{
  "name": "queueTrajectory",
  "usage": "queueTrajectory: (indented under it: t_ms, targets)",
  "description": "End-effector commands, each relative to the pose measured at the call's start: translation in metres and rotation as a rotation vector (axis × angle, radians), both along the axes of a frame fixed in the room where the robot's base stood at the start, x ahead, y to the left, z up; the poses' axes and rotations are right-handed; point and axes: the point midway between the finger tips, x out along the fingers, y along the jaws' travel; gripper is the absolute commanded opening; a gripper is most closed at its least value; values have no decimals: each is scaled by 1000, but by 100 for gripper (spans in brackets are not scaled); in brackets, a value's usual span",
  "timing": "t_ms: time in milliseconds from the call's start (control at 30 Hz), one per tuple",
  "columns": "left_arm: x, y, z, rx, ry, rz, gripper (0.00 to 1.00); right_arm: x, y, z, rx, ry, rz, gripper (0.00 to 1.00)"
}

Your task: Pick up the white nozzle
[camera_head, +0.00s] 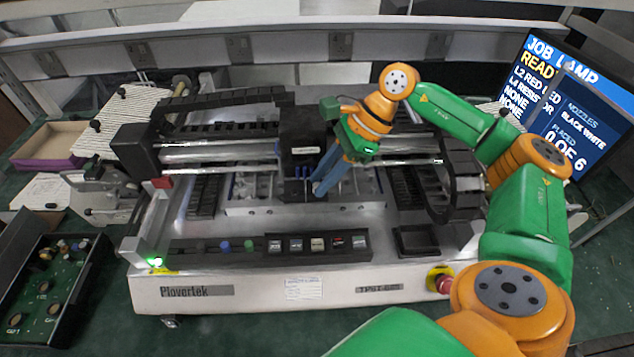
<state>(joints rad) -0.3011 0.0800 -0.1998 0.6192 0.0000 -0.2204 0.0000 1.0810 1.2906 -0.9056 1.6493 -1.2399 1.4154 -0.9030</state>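My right gripper (318,189) reaches in from the right, its blue fingers angled down and left to the front right of the machine's black head block (303,145). The fingertips look close together, and I cannot tell whether there is a gap or anything between them. I cannot make out a white nozzle; it may be too small to see or hidden by the fingers or the head. The pick-and-place machine (250,291) fills the middle of the bench. My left gripper is not in view.
A red stop button (440,281) is at front right. A screen (578,115) at right lists black and white nozzles. A rail crosses behind the gripper.

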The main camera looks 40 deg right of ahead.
Motion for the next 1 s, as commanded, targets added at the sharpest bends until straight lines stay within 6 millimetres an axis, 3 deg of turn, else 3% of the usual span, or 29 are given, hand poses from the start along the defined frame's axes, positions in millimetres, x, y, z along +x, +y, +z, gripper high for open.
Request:
queueTrajectory:
  t_ms: [233, 367, 800, 967, 1000]
  targets:
    - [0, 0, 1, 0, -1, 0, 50, 1, 3, -5, 0, -3, 1, 29]
    - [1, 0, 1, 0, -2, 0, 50, 1, 3, -5, 0, -3, 1, 0]
    - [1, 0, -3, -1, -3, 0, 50, 2, 3, -1, 0, -5, 1, 0]
    - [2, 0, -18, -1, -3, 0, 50, 2, 3, 25, 2, -11, 3, 0]
    - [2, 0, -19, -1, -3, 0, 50, -5, 8, 35, 0, -10, 6, 0]
